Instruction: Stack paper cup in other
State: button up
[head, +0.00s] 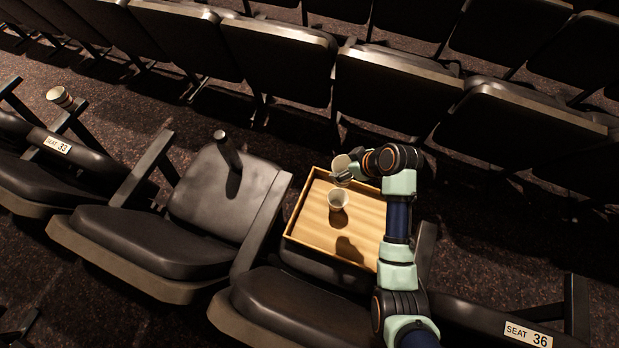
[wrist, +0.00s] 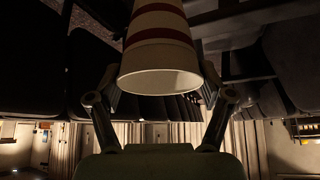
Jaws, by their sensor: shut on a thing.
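A white paper cup (head: 337,198) stands upright on a wooden tray (head: 316,236). My gripper (head: 345,177) is shut on another paper cup (head: 341,162), which is behind the standing cup in the head view, near the tray's far edge. In the wrist view the held cup (wrist: 160,52) is white with dark red bands, and its wide end faces the bottom of the picture. My gripper's fingers (wrist: 160,78) sit on both sides of it. The gripper partly hides the held cup in the head view.
A third cup (head: 60,97) is on an armrest at the far left. A dark cylinder (head: 228,150) is on a seat left of the tray. Seats surround the tray, with another row behind. The tray's front part is clear apart from shadow.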

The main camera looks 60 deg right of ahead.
jog(key=b, duration=1)
send_over(339, 194)
jog(key=s+a, duration=0.1)
jog(key=a, duration=0.2)
notch_tip(339, 194, down, 20)
jog(key=shift+f+b, duration=0.3)
jog(key=shift+f, duration=0.35)
jog(key=o, duration=0.7)
jog(key=shift+r, duration=0.1)
